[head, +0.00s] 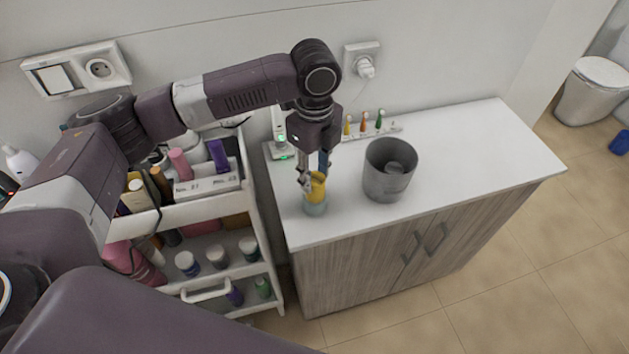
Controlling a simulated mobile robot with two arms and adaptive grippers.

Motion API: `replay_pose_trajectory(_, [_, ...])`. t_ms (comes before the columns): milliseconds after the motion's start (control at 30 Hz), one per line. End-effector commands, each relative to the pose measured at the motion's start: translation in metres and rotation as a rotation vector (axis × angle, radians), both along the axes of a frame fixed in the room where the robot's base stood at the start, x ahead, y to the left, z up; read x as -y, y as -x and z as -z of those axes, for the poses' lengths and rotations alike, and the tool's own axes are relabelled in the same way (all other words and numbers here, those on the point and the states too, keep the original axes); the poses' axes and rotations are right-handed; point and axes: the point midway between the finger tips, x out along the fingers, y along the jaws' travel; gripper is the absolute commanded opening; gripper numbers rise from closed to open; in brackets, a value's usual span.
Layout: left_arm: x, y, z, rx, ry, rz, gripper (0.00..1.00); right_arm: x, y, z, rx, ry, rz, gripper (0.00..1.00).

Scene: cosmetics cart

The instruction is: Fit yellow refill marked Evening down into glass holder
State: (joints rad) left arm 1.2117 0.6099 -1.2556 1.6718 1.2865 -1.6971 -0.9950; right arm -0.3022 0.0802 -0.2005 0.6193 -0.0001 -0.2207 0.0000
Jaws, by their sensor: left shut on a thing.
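The yellow refill (318,187) is in my left gripper (312,180), which reaches down from above and is shut on it. The glass holder (315,208) is a pale greenish cup standing near the front left part of the white counter. The refill is at the holder's mouth, with its lower part seeming to be inside the rim. How deep it sits cannot be told, and the marking on it is not readable. The gripper's fingers hide part of the refill. My right gripper is not in view.
A grey metal bin (388,172) stands on the counter (470,160) just right of the holder. A rack with small coloured items (364,122) and a white charging device (281,150) are behind. A loaded cosmetics cart (205,213) stands left. The counter's right side is clear.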

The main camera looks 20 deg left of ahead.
Motion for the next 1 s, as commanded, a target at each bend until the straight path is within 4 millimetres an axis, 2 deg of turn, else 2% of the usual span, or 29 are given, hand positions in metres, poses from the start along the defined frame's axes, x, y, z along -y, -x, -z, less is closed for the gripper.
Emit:
replay_pose_trajectory(100, [0.000, 0.002, 0.018, -0.005, -0.001, 0.000, 0.07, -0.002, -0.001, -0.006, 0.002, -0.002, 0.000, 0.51])
replay_pose_trajectory(233, [0.000, 0.001, 0.034, -0.003, 0.000, 0.001, 0.07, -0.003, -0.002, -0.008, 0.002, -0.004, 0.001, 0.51])
replay_pose_trajectory(633, [0.000, 0.001, 0.040, -0.002, -0.001, 0.001, 0.07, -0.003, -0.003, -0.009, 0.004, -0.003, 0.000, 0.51])
replay_pose_trajectory(667, [0.000, 0.001, 0.040, -0.001, 0.000, 0.001, 0.34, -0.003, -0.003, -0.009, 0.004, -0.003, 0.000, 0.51])
replay_pose_trajectory(700, [0.000, 0.001, 0.040, -0.001, 0.000, 0.001, 0.39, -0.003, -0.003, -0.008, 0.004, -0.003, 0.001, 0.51])
replay_pose_trajectory(800, [0.000, 0.001, 0.040, -0.001, 0.000, 0.001, 0.49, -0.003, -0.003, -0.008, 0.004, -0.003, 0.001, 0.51])
replay_pose_trajectory(1000, [0.000, 0.001, 0.039, -0.001, 0.000, 0.001, 0.49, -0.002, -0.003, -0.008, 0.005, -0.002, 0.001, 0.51])
